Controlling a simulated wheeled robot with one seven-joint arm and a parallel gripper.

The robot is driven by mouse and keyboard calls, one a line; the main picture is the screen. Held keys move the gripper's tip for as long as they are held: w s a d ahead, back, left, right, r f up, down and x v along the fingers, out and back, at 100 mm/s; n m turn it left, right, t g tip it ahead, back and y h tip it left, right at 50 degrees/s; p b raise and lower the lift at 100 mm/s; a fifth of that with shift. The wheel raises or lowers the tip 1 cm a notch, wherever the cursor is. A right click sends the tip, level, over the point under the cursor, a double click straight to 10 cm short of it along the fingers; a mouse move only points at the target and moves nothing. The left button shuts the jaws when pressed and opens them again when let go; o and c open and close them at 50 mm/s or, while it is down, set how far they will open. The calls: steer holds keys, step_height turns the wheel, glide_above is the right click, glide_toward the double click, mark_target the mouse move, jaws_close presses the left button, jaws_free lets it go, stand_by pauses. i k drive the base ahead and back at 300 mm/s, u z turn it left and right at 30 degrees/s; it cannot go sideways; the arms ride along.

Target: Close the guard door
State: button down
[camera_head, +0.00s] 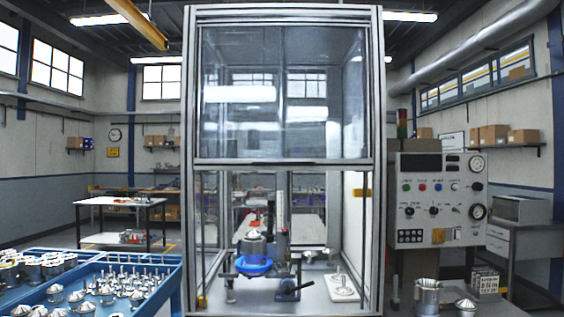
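The guard door (282,95) is a clear framed panel at the front of a tall aluminium enclosure (377,220). It sits in the upper half, and its bottom rail (282,161) crosses at about mid-height. Below the rail the front is open. Inside, a metal housing (254,247) rests on a blue round holder (254,266) beside an upright column (282,215). A dark clamp or lever (294,287) is to its right, and a white plate with a metal part (341,287) stands further right. My gripper is not in this view.
A blue tray (165,272) with several metal parts is at the lower left. A control panel (437,200) with buttons and gauges stands to the right, with metal parts (428,293) in front of it. A workbench (120,201) is at the back left.

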mark_target(199, 164)
steer(key=z, duration=0.55)
steer(key=i, duration=0.85)
steer(key=u, duration=0.2)
